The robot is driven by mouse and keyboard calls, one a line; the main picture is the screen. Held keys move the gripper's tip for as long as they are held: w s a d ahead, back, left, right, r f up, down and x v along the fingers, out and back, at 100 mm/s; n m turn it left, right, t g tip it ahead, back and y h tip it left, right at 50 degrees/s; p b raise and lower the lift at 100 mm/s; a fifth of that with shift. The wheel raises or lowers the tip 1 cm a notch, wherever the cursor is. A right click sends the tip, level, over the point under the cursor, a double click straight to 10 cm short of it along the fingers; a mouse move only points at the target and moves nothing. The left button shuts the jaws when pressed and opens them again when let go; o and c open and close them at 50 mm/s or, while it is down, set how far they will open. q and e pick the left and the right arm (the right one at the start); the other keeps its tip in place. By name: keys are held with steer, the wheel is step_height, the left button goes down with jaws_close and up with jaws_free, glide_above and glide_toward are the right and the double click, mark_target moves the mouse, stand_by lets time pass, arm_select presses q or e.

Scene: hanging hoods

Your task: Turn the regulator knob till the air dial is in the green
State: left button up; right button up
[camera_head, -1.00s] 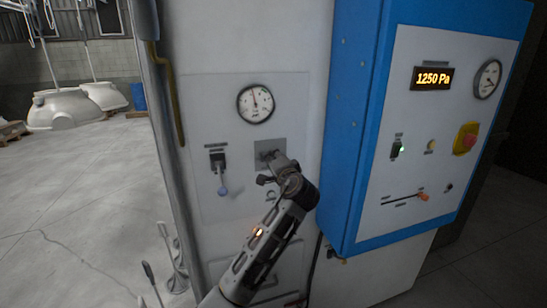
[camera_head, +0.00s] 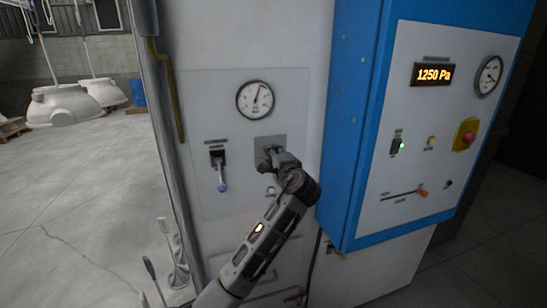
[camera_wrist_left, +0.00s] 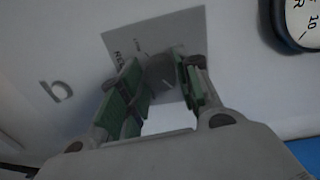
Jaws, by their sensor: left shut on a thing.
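The air dial (camera_head: 255,101) is a round white gauge with a black rim on the pale panel. Its needle points up and slightly right; a green band is too small to make out. Part of its face shows at the top right of the left wrist view (camera_wrist_left: 304,22). The regulator knob (camera_wrist_left: 160,70) is dark grey on a square grey plate below the dial. My left gripper (camera_head: 270,158) is at the knob, its green-padded fingers (camera_wrist_left: 158,85) on either side, shut on it. The gripper hides much of the knob in the head view. My right gripper is out of view.
A lever with a blue-tipped handle (camera_head: 221,172) sits left of the knob plate. A blue cabinet (camera_head: 350,130) juts out at right with a 1250 Pa display (camera_head: 433,75), another gauge (camera_head: 488,76) and a red button (camera_head: 467,134). Open floor lies at left.

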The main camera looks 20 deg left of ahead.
arm_select(q)
steer(key=o, duration=1)
steer(key=shift+o, duration=0.2)
steer(key=shift+s+d, duration=0.1)
steer(key=v, duration=1.1)
steer(key=shift+s+d, duration=0.2)
steer(key=shift+s, duration=0.1)
